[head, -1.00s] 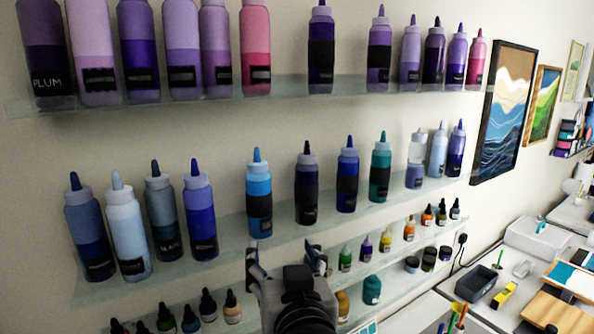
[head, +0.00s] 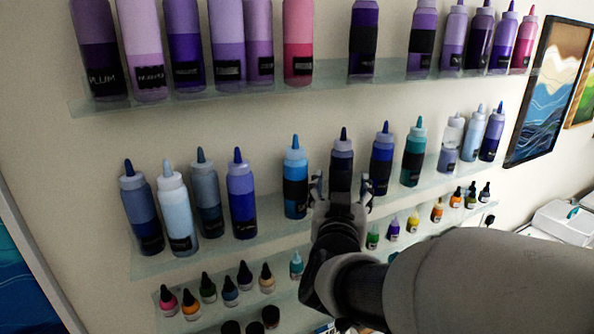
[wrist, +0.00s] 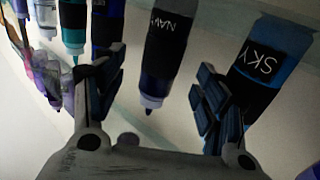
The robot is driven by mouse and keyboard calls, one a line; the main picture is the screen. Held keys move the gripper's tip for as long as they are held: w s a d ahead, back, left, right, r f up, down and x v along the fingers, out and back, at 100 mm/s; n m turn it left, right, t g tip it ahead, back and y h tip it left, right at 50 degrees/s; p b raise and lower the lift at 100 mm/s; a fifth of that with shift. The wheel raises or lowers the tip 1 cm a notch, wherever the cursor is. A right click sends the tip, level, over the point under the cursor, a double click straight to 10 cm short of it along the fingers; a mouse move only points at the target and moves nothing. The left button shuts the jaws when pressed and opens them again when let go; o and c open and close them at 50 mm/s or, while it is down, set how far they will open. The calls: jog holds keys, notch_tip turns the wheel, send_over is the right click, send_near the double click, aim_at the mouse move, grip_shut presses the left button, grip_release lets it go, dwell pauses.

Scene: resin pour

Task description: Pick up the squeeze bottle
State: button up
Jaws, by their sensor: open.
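Squeeze bottles with pointed caps stand in rows on wall shelves. A dark bottle (head: 342,160) on the middle shelf stands directly beyond my gripper (head: 341,190). In the wrist view, where the bottles appear upside down, a bottle labelled NAVY (wrist: 163,50) lies between my spread fingers (wrist: 155,88), with clear room on both sides. My gripper is open and holds nothing. My gripper hides the dark bottle's lower part in the head view. A blue bottle labelled SKY (wrist: 262,65) is beside the right finger; it appears as a bright blue bottle (head: 295,180) in the head view.
The glass middle shelf (head: 270,238) holds other bottles close by, including a blue one (head: 382,160) and a teal one (head: 413,155). Purple and pink bottles fill the upper shelf (head: 330,84). Small dropper bottles (head: 208,288) stand below. Framed pictures hang at the right.

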aim_at(347, 144)
jog(key=p+x, duration=0.1)
jog(key=x, duration=0.5)
jog(key=shift+w, duration=0.25)
jog(key=shift+s+r, duration=0.1)
jog(key=c, duration=1.3)
jog(key=shift+s+r, duration=0.2)
jog(key=shift+r, duration=0.25)
jog(key=r, duration=0.6)
jog(key=shift+s+d+r, duration=0.15)
jog(key=shift+s+d, duration=0.1)
jog(key=shift+s, duration=0.15)
jog(key=s+d+b, duration=0.1)
jog(key=s+d, duration=0.1)
jog(key=s, duration=0.3)
jog(key=s+d+b, duration=0.1)
jog(key=s+d, duration=0.1)
jog(key=s, duration=0.4)
jog(key=s+d+b, duration=0.1)
jog(key=s+d, duration=0.2)
jog(key=s, duration=0.3)
jog(key=shift+s+b, duration=0.2)
jog(key=shift+b, duration=0.15)
